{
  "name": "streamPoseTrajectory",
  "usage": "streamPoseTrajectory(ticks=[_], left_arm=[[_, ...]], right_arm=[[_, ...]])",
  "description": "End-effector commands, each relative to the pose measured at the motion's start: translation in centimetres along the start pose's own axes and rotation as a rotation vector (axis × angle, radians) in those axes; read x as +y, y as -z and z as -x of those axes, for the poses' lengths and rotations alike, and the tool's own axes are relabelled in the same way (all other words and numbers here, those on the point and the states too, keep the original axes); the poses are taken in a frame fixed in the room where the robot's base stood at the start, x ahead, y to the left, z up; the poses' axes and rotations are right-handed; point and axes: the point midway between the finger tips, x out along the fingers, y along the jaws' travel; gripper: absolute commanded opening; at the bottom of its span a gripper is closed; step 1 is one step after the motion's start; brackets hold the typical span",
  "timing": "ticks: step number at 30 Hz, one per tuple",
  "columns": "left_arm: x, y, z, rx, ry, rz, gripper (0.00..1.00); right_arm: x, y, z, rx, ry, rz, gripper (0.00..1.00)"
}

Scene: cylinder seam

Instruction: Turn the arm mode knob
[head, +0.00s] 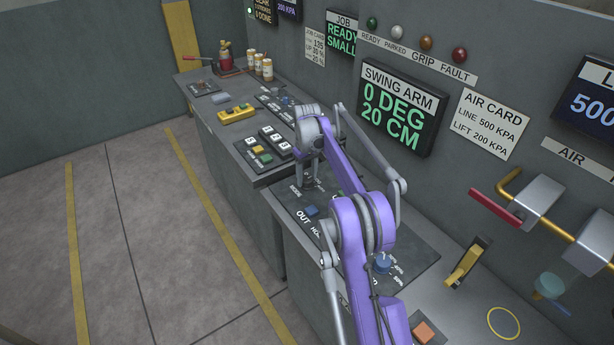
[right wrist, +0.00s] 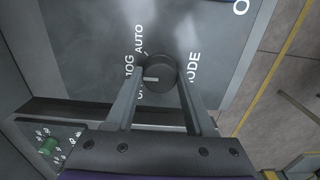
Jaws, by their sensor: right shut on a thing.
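The arm mode knob (right wrist: 161,69) is a round black knob with a short white pointer mark on a dark panel (right wrist: 90,50) in the right wrist view. Its mark points to picture left, near the JOG lettering; AUTO is printed above that and MODE to the right. A further word below JOG is partly hidden by a finger. My right gripper (right wrist: 158,78) is shut on the knob, one finger on each side. In the head view my right gripper (head: 309,184) reaches down onto the console panel, and it hides the knob there. My left gripper is not in view.
A SWING ARM display (head: 393,106) on the wall reads 0 DEG, 20 CM. A blue switch (head: 311,210) sits near the gripper, and a blue knob (head: 383,263) is nearer. A button box (head: 262,150) stands beyond. Open floor (head: 130,230) lies left.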

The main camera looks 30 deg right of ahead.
Motion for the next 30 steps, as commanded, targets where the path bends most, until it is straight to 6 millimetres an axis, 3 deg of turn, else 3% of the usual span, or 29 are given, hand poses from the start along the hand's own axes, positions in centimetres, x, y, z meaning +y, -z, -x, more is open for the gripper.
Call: streamPoseTrajectory(ticks=[5, 6, 11, 22, 30], left_arm=[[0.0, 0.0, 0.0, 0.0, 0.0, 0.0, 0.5], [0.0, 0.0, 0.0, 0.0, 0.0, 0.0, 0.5], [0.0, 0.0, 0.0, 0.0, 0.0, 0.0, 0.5], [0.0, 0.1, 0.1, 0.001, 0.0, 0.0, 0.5], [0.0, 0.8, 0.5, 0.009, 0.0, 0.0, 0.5]], right_arm=[[0.0, 0.0, 0.0, 0.0, -0.001, 0.0, 0.0], [0.0, 0.0, 0.0, 0.0, -0.001, 0.0, 0.57], [0.0, 0.0, 0.0, 0.0, 0.0, 0.001, 0.84], [0.0, 0.0, 0.7, 0.0, 0.0, 0.001, 0.84], [0.0, 0.1, 5.7, 0.001, 0.0, 0.001, 0.84]])
